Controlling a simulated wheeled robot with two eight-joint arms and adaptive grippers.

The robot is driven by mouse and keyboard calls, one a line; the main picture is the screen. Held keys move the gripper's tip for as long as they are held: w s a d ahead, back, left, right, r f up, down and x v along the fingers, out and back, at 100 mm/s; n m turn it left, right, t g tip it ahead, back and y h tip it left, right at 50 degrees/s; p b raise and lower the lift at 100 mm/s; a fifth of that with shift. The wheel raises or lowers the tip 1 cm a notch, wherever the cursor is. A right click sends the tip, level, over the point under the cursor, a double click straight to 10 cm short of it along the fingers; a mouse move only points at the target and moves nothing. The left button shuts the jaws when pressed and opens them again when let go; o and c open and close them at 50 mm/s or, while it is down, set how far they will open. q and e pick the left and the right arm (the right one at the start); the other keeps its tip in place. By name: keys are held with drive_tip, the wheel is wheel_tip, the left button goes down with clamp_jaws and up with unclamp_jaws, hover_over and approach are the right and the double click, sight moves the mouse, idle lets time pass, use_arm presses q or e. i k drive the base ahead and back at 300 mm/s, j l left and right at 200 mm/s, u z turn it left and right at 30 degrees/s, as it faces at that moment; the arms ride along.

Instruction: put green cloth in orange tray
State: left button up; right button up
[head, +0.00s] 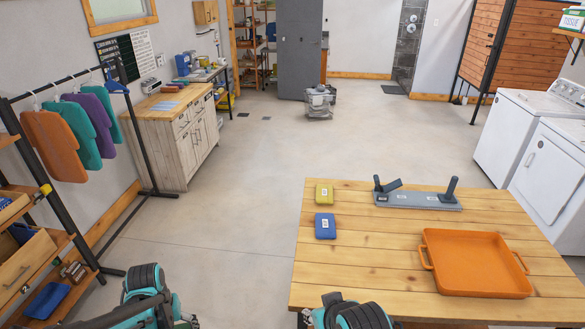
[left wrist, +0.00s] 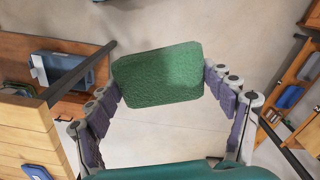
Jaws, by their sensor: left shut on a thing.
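A dark green, textured cloth (left wrist: 158,75) is held between the fingers of my left gripper (left wrist: 162,82) in the left wrist view. The fingers press on its left and right sides, and floor shows around it. The cloth and the left gripper's fingers do not show in the head view. The orange tray (head: 429,237) lies on the right part of the wooden table in the head view. It has a raised rim and a handle on each side, and it is empty. My right gripper's fingers are not in view.
The wooden table (head: 385,270) also holds a yellow pack (head: 324,194), a blue pack (head: 325,226) and a grey fixture (head: 418,200) with upright posts. Its middle is clear. A clothes rack with hanging pieces (head: 52,145) and shelves stand at left. Open floor lies between.

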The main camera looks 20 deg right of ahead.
sight(477, 278)
drive_tip(key=k+l+z, duration=0.15)
drive_tip(key=l+z, duration=0.2)
drive_tip(key=l, duration=0.8)
drive_tip(key=l+z, duration=0.35)
drive_tip(key=l, duration=0.75)
drive_tip(key=i+l+z, duration=0.45)
drive_tip(key=i+l, duration=0.15)
drive_tip(key=i, duration=0.15)
